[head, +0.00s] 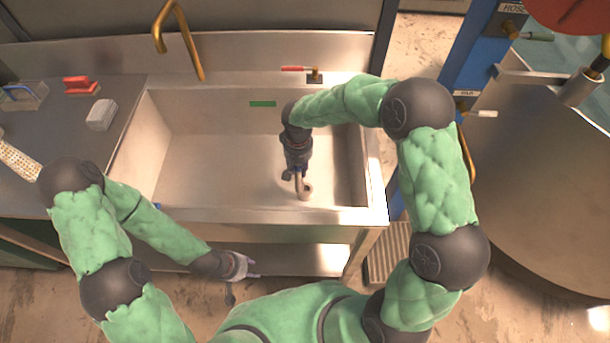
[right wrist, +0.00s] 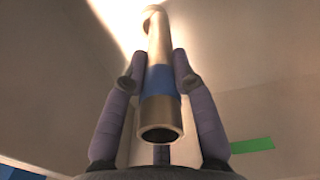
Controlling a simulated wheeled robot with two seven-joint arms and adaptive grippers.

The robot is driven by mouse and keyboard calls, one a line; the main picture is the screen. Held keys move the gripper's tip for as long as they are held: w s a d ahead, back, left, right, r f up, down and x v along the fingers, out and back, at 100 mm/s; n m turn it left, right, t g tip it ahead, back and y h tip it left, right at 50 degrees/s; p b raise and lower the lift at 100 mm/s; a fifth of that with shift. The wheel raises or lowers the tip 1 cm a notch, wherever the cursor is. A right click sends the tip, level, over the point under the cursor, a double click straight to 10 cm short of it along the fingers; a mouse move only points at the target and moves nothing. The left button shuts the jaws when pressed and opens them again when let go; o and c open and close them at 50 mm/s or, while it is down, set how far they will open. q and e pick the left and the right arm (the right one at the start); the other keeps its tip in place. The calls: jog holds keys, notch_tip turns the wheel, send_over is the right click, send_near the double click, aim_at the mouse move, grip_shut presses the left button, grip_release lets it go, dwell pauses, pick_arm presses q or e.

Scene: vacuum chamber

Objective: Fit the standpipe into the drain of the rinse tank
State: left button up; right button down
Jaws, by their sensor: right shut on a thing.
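The rinse tank (head: 215,185) is a steel basin in the middle of the head view. My right gripper (head: 299,177) reaches down inside it, near the front wall and right of centre. It is shut on the standpipe (head: 299,186), a metal tube. In the right wrist view the standpipe (right wrist: 158,85) lies between the two fingers, with a blue band and an open near end. A small round shape shows at its lower end in the head view. I cannot tell whether this is the drain or the pipe's end. My left gripper (head: 248,268) is low in front of the tank, apparently empty.
A brass spout (head: 178,40) and a red-handled valve (head: 300,69) stand behind the tank. A green label (head: 263,104) marks its back wall. The left counter holds a red brush (head: 80,85) and a pale block (head: 102,114). A large round vessel (head: 540,160) stands right.

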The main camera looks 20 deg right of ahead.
notch_tip(320, 180, down, 6)
jog(key=w+d+b, duration=0.1)
jog(key=d+b, duration=0.1)
jog(key=c, duration=1)
grip_release()
jog(key=shift+d, duration=0.1)
notch_tip(320, 180, up, 12)
jog(key=p, duration=0.4)
jog(key=shift+r, duration=0.1)
